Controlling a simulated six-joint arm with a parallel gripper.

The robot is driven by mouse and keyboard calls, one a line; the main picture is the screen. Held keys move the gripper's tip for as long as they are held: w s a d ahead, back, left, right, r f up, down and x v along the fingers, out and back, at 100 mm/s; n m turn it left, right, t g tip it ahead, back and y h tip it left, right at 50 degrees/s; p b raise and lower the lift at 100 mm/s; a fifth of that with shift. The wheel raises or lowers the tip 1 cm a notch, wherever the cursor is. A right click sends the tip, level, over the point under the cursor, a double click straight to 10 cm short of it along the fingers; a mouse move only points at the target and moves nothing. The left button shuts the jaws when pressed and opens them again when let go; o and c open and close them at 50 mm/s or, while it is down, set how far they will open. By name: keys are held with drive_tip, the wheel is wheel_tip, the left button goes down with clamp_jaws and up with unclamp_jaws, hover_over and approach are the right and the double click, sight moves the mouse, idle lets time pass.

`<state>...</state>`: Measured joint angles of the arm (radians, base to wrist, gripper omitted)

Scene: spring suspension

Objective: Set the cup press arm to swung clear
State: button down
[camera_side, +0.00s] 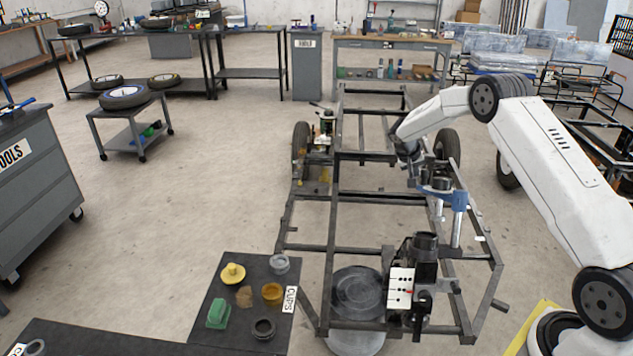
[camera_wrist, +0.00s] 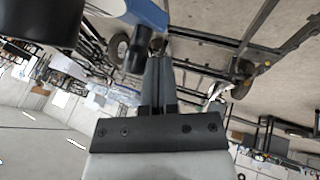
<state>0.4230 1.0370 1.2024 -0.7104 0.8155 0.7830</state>
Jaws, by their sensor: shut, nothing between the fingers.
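A blue press arm (camera_side: 440,191) sits on a silver post (camera_side: 457,228) on the right side of the black frame. I take it to be the cup press arm. In the wrist view its blue end (camera_wrist: 148,12) is at the top, with a dark round handle (camera_wrist: 138,55) hanging from it. My gripper (camera_side: 413,176) is at the left end of the blue arm. In the wrist view my gripper (camera_wrist: 157,58) is shut and empty, its fingertips close beside the dark handle. I cannot tell whether they touch.
A black frame (camera_side: 338,212) spans the middle. A dark fixture with a white dotted panel (camera_side: 400,288) stands at its front. A cups table (camera_side: 238,320) holds several coloured cups at the front left. A large dark cylinder (camera_wrist: 38,22) fills the wrist view's top left.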

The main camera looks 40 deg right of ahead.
drive_tip(key=shift+d, duration=0.1)
drive_tip(key=shift+s+d+f+m+g, duration=0.1)
drive_tip(key=shift+s+d+m+g, duration=0.1)
drive_tip(key=shift+d+m+g, duration=0.25)
drive_tip(key=shift+s+d+f+m+g, duration=0.15)
drive_tip(key=shift+d+m, duration=0.05)
drive_tip(key=shift+d, duration=0.4)
drive_tip(key=shift+s+d+f+m+g, duration=0.1)
drive_tip(key=shift+s+d+m+g, duration=0.1)
drive_tip(key=shift+d+m+g, duration=0.25)
drive_tip(key=shift+s+d+f, duration=0.1)
drive_tip(key=shift+s+d, duration=0.35)
drive_tip(key=shift+d, duration=0.3)
drive_tip(key=shift+s+d, duration=0.4)
drive_tip(key=shift+d, duration=0.3)
drive_tip(key=shift+w+a, duration=0.1)
drive_tip(key=shift+w, duration=0.05)
approach(424, 171)
drive_tip(key=w+d+f, duration=0.2)
drive_tip(key=w, duration=0.1)
drive_tip(key=shift+w+a+r+h, duration=0.1)
drive_tip(key=shift+w+a+h, duration=0.1)
drive_tip(key=shift+a+h, duration=0.1)
